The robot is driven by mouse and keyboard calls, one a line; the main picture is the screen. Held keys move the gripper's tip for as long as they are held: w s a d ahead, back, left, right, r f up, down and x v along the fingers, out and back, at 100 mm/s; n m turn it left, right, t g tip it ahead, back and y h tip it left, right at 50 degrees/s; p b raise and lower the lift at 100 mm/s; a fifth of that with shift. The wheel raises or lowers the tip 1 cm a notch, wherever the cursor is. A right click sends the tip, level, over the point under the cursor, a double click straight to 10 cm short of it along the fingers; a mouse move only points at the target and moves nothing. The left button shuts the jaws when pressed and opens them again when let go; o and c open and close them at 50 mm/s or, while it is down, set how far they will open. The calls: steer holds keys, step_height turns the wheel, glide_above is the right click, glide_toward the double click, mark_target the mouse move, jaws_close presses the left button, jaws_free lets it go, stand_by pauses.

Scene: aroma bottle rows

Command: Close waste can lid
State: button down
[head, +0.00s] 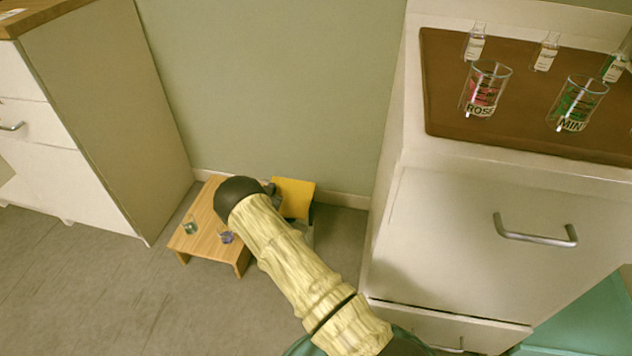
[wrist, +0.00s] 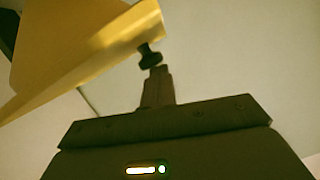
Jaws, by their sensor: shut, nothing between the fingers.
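The waste can's yellow lid (head: 294,196) shows near the wall in the head view, beside the low wooden table. It looks raised and tilted, and the grey can body (head: 309,236) is mostly hidden behind my arm. In the wrist view the lid (wrist: 75,55) fills the upper left as a slanted yellow panel. My gripper (wrist: 151,62) is shut and empty, its dark fingertips close to the lid's lower right edge. I cannot tell whether they touch it. In the head view my gripper is mostly hidden by my arm.
A low wooden table (head: 205,225) with small glass vessels stands left of the can. A white drawer cabinet (head: 450,215) stands to the right, with rose and mint beakers on its brown top. Another cabinet (head: 110,110) is at left. Grey floor lies open in front.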

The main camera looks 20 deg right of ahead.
steer(key=shift+d+f, duration=0.1)
steer(key=shift+d, duration=0.15)
steer(key=shift+a, duration=0.1)
steer(key=shift+a, duration=0.15)
steer(key=shift+a+r+p, duration=0.1)
steer(key=shift+r+p, duration=0.25)
steer(key=shift+r, duration=0.15)
steer(key=r+p, duration=0.1)
steer(key=r, duration=0.1)
steer(key=r+p, duration=0.1)
steer(key=r, duration=0.1)
steer(key=shift+w+d+p, duration=0.1)
steer(key=shift+d+p, duration=0.2)
steer(key=shift+d, duration=0.05)
steer(key=p+v, duration=0.3)
steer(key=v, duration=0.7)
steer(key=shift+a+f, duration=0.3)
steer(key=shift+f, duration=0.05)
